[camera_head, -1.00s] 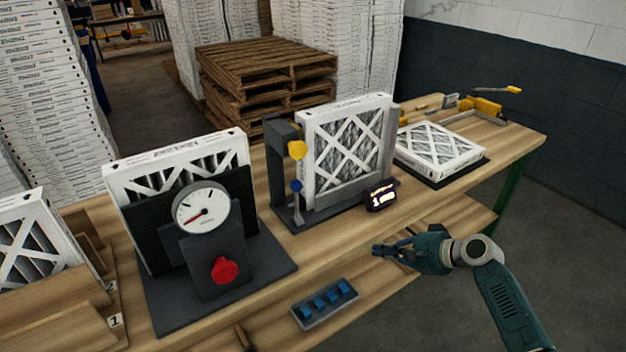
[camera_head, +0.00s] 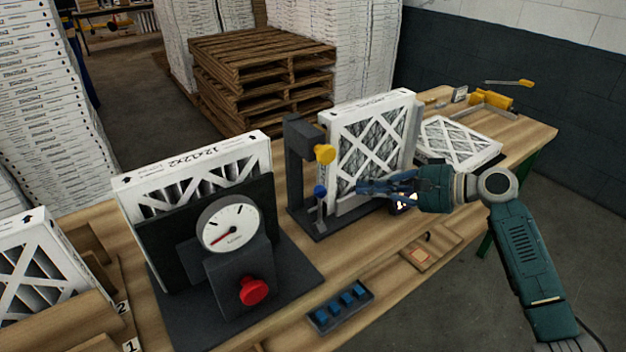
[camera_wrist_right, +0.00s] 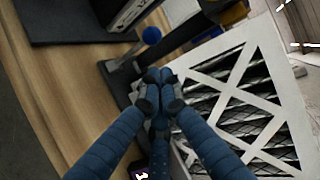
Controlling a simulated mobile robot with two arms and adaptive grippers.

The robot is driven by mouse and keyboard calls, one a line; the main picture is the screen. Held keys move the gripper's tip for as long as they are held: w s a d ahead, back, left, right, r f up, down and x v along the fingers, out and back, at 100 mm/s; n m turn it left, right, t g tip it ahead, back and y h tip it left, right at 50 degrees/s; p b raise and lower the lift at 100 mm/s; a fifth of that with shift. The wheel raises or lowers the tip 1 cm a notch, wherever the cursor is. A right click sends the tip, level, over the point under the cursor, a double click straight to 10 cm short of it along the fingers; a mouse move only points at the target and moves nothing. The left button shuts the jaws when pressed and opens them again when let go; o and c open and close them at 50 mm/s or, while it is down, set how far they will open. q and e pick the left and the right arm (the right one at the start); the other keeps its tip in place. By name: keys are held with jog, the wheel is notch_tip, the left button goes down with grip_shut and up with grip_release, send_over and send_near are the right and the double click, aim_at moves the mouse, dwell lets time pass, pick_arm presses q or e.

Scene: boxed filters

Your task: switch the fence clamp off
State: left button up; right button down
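The fixture with the fence (camera_head: 347,208) holds an upright white-framed filter (camera_head: 372,135) near the middle of the bench. At its left end a dark post carries a yellow knob (camera_head: 325,154). Below it stands a small lever with a blue ball (camera_head: 320,191), which also shows in the right wrist view (camera_wrist_right: 151,35). My right gripper (camera_head: 362,187) is in front of the filter, right of the blue ball. In the right wrist view its fingertips (camera_wrist_right: 160,82) are drawn together with nothing seen between them, apart from the ball. My left gripper is out of view.
A gauge stand with a red knob (camera_head: 254,290) and another filter (camera_head: 196,170) stand to the left. A tray of blue pieces (camera_head: 340,306) lies at the front edge. A flat filter (camera_head: 457,141) lies to the right. A small display is partly hidden behind my gripper.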

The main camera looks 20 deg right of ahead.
aim_at(320, 209)
pick_arm(q)
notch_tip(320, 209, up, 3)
jog(key=p, duration=0.3)
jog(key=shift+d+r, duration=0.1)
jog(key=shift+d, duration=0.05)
pick_arm(e)
jog(key=x, duration=1)
jog(key=shift+r, duration=0.25)
jog(key=shift+s+a, duration=0.1)
